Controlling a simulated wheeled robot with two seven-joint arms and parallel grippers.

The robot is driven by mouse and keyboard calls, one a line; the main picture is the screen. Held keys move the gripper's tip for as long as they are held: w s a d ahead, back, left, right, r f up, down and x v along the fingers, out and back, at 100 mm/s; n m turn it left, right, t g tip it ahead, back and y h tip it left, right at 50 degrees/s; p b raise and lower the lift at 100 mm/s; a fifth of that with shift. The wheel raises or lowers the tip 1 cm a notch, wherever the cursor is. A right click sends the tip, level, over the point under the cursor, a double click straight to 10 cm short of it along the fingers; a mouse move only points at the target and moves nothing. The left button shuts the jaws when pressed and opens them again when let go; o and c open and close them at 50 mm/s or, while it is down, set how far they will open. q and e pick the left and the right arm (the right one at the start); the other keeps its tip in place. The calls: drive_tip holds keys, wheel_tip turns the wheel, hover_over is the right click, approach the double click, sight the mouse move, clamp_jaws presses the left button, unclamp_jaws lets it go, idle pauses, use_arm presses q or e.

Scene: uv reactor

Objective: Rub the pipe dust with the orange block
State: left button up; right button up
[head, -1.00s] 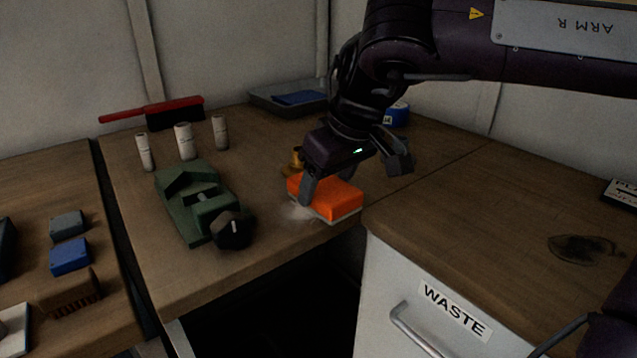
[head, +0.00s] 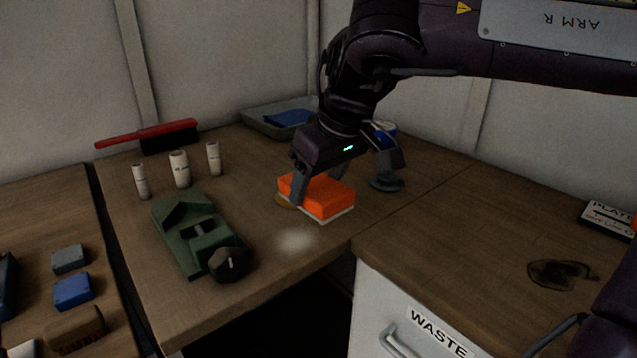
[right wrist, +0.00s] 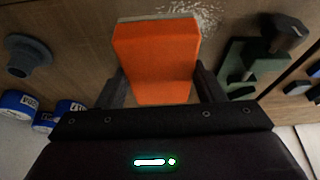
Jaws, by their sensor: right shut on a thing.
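The orange block (head: 316,195) has a pale underside layer and is at or just above the wooden bench, behind the pipe dust. My right gripper (head: 322,193) is shut on it, one finger at each side; both fingers show in the right wrist view (right wrist: 155,88). The pale dust patch (head: 296,240) lies on the bench in front of the block, apart from it in the head view. It also shows as white specks (right wrist: 190,14) beside the block's pale edge in the right wrist view. My left gripper is not in view.
A green vise (head: 190,232) with a dark round knob stands left of the dust. A grey flanged piece (head: 386,182) stands right of the block, and a brownish piece (head: 284,201) shows at its left. White tubes (head: 179,169), a red brush (head: 150,136) and a grey tray (head: 262,122) are behind.

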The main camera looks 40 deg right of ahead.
sight(312, 181)
drive_tip(key=shift+r, duration=0.15)
drive_tip(key=shift+r+p, duration=1.15)
drive_tip(key=shift+r, duration=0.35)
drive_tip(key=shift+f, duration=0.1)
